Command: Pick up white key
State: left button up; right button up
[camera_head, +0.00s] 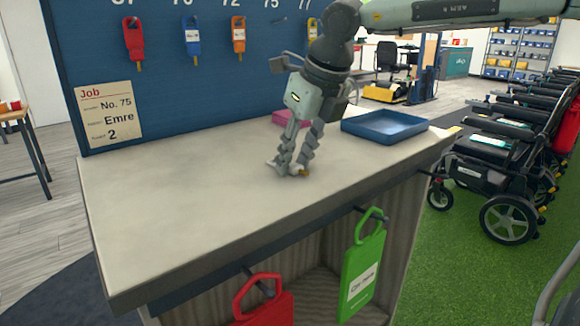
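My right gripper (292,167) points down at the pale counter top (190,200), with its fingertips at or just above the surface. A small white thing, likely the white key (271,164), shows at the fingertips, with a brass-coloured end (305,173) just to their right. The fingers cover most of it. The fingers are fairly near each other around it, but I cannot tell whether they press on it. My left gripper is not in view.
A blue tray (422,133) and a pink item (279,117) stand behind the gripper. Red (133,42), blue (192,42) and orange (239,37) keys hang on the board; the hook (278,20) under 75 is empty. A job card (109,115) reads No. 75, Emre. Red (265,305) and green (362,268) tags hang in front.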

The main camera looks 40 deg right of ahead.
aim_at(296, 165)
jog(key=shift+c, duration=1.1)
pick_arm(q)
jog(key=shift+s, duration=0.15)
pick_arm(e)
jog(key=shift+r, duration=0.3)
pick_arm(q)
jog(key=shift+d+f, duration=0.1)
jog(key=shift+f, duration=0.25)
pick_arm(e)
notch_tip(296, 165, up, 10)
jog(key=shift+f, duration=0.25)
